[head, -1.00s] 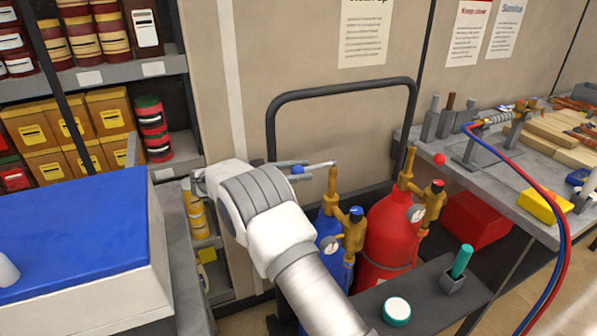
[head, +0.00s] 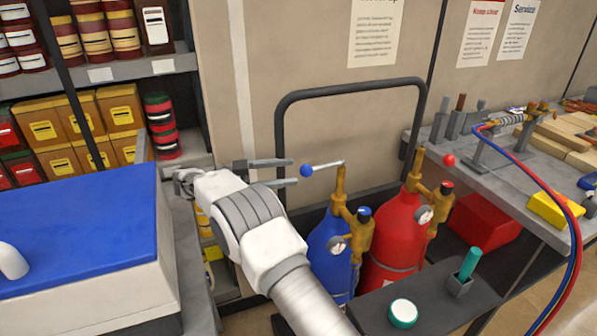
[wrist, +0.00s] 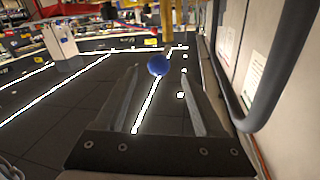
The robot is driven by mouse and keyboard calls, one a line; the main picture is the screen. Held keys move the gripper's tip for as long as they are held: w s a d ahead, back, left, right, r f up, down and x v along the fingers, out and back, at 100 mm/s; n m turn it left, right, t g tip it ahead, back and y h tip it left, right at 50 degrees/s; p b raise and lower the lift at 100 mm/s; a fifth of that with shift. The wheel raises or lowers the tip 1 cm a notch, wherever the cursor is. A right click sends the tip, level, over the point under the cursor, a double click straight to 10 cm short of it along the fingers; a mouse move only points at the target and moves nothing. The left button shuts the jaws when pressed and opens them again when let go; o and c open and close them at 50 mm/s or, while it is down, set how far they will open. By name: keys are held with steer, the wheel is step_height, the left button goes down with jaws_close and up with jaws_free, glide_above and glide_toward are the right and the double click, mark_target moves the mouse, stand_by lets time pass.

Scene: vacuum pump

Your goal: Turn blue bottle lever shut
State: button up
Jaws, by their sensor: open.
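The blue bottle (head: 325,250) stands upright inside a black-framed rack, with brass fittings (head: 357,236) and a gauge. The knob sits just beyond the fingertips. In the wrist view the blue knob (wrist: 158,65) shows ahead between the two fingers; contact cannot be seen. My arm hides part of the bottle's left side.
A red bottle (head: 392,236) with a red-knobbed lever (head: 449,160) stands close on the right. The black rack frame (head: 350,88) rises behind the bottles. A blue-lidded box (head: 75,230) is at left, and a workbench (head: 500,165) is at right.

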steer(key=shift+s+a, duration=0.2)
steer(key=shift+a, duration=0.65)
